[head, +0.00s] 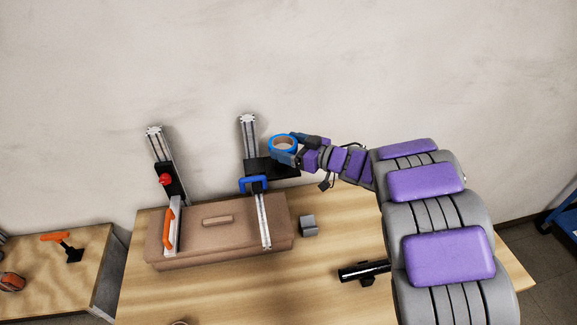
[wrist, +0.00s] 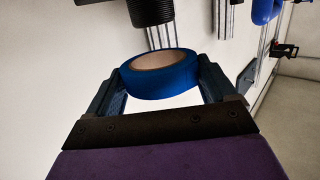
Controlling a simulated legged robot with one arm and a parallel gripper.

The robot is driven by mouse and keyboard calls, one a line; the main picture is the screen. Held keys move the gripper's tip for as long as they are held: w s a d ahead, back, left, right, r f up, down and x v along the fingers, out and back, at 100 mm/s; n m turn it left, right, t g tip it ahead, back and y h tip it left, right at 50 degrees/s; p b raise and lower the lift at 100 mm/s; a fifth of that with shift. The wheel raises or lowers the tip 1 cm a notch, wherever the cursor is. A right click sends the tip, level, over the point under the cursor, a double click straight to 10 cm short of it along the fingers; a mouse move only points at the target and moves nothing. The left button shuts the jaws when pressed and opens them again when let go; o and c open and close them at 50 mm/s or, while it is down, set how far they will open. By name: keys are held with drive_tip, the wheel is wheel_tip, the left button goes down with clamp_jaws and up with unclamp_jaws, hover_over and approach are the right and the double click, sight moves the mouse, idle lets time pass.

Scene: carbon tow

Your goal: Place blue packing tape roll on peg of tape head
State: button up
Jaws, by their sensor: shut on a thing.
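The blue packing tape roll (head: 283,142) has a tan core and is held in my gripper (head: 288,149). In the wrist view the roll (wrist: 162,74) sits between the two fingers of my gripper (wrist: 160,85), gripped at its outer sides. In the head view the roll is over or beside the dark plate of the tape head (head: 260,170), near an upright metal rail. A ribbed black cylinder (wrist: 151,10), perhaps the peg, shows just beyond the roll in the wrist view. The roll appears apart from it. The peg is not clear in the head view.
A brown case (head: 200,240) lies on the wooden table (head: 330,300) under two metal rails. A blue clamp-like part (head: 254,184) is on the right rail. A small grey block (head: 308,225) and a black cylinder (head: 364,271) lie to the right.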

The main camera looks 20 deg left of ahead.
sight(290, 169)
drive_tip(key=a+f, duration=0.2)
drive_tip(key=f, duration=0.1)
drive_tip(key=shift+a, duration=0.1)
drive_tip(key=shift+f+b, duration=0.4)
drive_tip(key=shift+f, duration=0.05)
drive_tip(key=f, duration=0.1)
drive_tip(key=d, duration=0.1)
drive_tip(key=d+f, duration=0.1)
drive_tip(key=shift+s+f+b, duration=0.25)
drive_tip(key=shift+f+b, duration=0.05)
drive_tip(key=shift+b, duration=0.1)
drive_tip(key=c, duration=0.5)
drive_tip(key=shift+w+d+f, duration=0.1)
drive_tip(key=shift+w, duration=0.25)
drive_tip(key=shift+a, duration=0.3)
drive_tip(key=o, duration=1.3)
drive_tip(key=shift+s+a, duration=0.1)
drive_tip(key=shift+a, duration=0.2)
drive_tip(key=shift+o, duration=0.8)
drive_tip(key=shift+a, duration=0.25)
drive_tip(key=shift+d+r, duration=0.2)
drive_tip(key=shift+d, duration=0.35)
drive_tip(key=shift+d+r, duration=0.15)
drive_tip(key=shift+d, duration=0.35)
drive_tip(key=p+v, duration=0.2)
drive_tip(key=v, duration=0.8)
drive_tip(key=shift+s+d, duration=0.2)
drive_tip(key=shift+d, duration=0.1)
drive_tip(key=shift+a+r, duration=0.1)
